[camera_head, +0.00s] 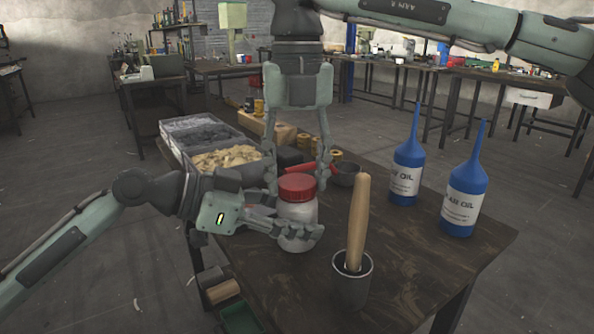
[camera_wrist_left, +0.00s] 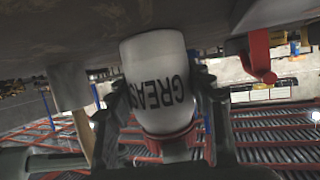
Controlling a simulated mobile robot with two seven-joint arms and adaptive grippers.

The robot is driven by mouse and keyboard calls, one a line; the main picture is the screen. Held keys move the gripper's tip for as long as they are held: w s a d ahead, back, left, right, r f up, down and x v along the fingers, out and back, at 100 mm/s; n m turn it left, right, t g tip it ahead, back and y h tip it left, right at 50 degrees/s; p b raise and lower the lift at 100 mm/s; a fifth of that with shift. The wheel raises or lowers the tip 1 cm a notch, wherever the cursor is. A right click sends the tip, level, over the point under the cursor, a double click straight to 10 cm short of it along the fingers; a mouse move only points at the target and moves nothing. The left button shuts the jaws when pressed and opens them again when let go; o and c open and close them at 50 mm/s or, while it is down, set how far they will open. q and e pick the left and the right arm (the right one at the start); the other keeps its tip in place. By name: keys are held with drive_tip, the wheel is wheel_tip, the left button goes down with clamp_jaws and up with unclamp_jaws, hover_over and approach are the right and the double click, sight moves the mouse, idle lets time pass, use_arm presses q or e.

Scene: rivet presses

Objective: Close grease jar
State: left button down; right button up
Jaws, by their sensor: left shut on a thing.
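A white grease jar (camera_head: 296,218) with a red lid (camera_head: 297,186) stands upright near the front of the dark table. My left gripper (camera_head: 300,229) comes in from the left and is shut on the jar's body. In the left wrist view, the jar (camera_wrist_left: 158,80) appears upside down with "GREAS" legible, between the left gripper's two fingers (camera_wrist_left: 162,105). My right gripper (camera_head: 297,178) points down from above, with its fingers spread on either side of the red lid. The lid sits on top of the jar; how tightly it is seated I cannot tell.
A metal cup (camera_head: 352,286) with a wooden-handled tool (camera_head: 358,220) stands close to the jar's right. Two blue oil bottles (camera_head: 406,172) (camera_head: 464,196) stand farther right. A grey bin (camera_head: 193,133) with tan contents lies behind left. The table's front right is clear.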

drive_tip(key=o, duration=0.4)
drive_tip(key=shift+c, duration=0.2)
drive_tip(key=shift+r, duration=2.25)
drive_tip(key=shift+c, duration=0.4)
